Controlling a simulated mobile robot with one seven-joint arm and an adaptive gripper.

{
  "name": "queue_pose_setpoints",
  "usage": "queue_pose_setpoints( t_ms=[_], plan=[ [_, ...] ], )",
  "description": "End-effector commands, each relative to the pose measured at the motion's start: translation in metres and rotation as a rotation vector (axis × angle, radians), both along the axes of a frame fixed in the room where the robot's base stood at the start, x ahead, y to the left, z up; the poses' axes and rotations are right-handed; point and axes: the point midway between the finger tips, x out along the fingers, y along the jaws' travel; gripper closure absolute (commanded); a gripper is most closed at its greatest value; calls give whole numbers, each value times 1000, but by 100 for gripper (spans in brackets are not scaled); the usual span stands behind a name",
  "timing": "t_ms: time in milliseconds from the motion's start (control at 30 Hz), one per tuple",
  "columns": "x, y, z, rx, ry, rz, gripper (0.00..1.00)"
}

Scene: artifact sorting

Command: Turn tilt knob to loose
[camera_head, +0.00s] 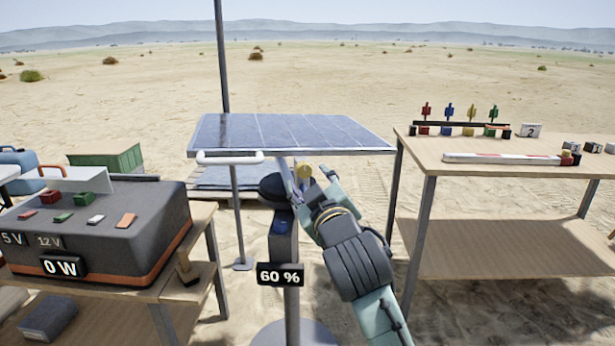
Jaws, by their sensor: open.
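The solar panel (290,132) lies nearly flat on its stand, with a white bar (230,158) at its front left edge. A dark rounded knob (271,186) sits at the top of a grey post below the panel; I take it for the tilt knob but see no loose or tight mark. My gripper (308,178) is open just right of this knob, under the panel's front edge. A small yellow part (303,172) shows between the fingers. I cannot tell whether a finger touches the knob or the yellow part.
A "60 %" sign (281,275) hangs on the post. At left, a power box (90,235) reading "0 W" stands on a wooden table. At right, a wooden table (480,185) holds coloured plugs (470,120) and a striped bar (500,158). Open sand lies behind.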

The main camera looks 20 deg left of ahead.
Motion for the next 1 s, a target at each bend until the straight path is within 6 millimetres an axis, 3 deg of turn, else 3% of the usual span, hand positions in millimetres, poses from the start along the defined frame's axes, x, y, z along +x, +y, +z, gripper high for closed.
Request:
queue_pose_setpoints(
  t_ms=[233, 733, 867, 1000],
  plan=[
    [-23, -15, 0, 0, 0, 0, 52],
    [-26, -14, 0, 1, -2, 4, 52],
    [-43, 20, 20, 69, -62, 87, 52],
    [-96, 84, 65, 244, -189, 274, 52]
  ],
)
